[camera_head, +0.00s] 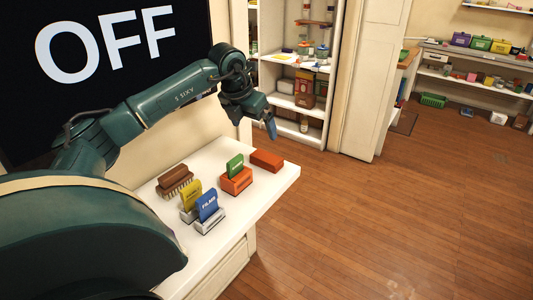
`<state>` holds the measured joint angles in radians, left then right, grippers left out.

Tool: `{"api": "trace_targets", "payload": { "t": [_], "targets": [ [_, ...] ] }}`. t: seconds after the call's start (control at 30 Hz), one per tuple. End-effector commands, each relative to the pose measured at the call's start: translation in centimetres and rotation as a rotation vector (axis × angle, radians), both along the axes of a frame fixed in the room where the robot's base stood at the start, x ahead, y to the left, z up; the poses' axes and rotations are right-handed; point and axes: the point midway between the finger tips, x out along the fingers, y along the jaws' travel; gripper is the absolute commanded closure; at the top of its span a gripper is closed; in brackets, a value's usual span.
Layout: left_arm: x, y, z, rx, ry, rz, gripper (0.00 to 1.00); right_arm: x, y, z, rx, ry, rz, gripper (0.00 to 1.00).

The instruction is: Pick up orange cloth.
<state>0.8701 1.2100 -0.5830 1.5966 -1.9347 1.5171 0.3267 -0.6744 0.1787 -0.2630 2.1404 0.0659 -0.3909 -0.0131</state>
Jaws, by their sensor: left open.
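A flat orange-red block-like thing (267,160), which may be the folded orange cloth, lies near the far right end of the white tabletop (263,192). My left arm reaches in from the left, across the wall. My left gripper (271,129) is open and empty. In the picture it is just above and slightly right of the orange-red thing, apart from it. How high it is above the tabletop is hard to tell. My right gripper is not in view.
A green card in an orange holder (236,182) stands close to the orange-red thing. A brown brush-like object (174,180), a yellow card (191,198) and a blue card (208,206) stand further left. Filled shelves (304,95) are behind; the wooden floor (400,220) at right is clear.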

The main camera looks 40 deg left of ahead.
Motion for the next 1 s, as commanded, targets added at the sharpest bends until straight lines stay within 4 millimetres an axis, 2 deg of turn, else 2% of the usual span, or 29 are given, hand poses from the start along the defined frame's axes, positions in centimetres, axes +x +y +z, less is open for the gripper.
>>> {"api": "trace_targets", "payload": {
  "t": [0.13,0.4,0.67,1.0],
  "targets": [
    [0.5,0.0,-1.4,-0.002,0.003,0.001,0.0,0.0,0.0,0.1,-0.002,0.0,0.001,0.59],
    [2.4,0.2,-6.0,-0.003,0.003,0.0,0.0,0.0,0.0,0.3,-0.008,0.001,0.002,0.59],
    [3.3,0.1,-7.8,-0.002,0.001,-0.002,0.0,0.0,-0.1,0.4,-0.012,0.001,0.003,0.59],
    [5.1,0.0,-11.8,-0.002,0.0,-0.001,0.0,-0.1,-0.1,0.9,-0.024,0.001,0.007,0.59]
  ]
}}
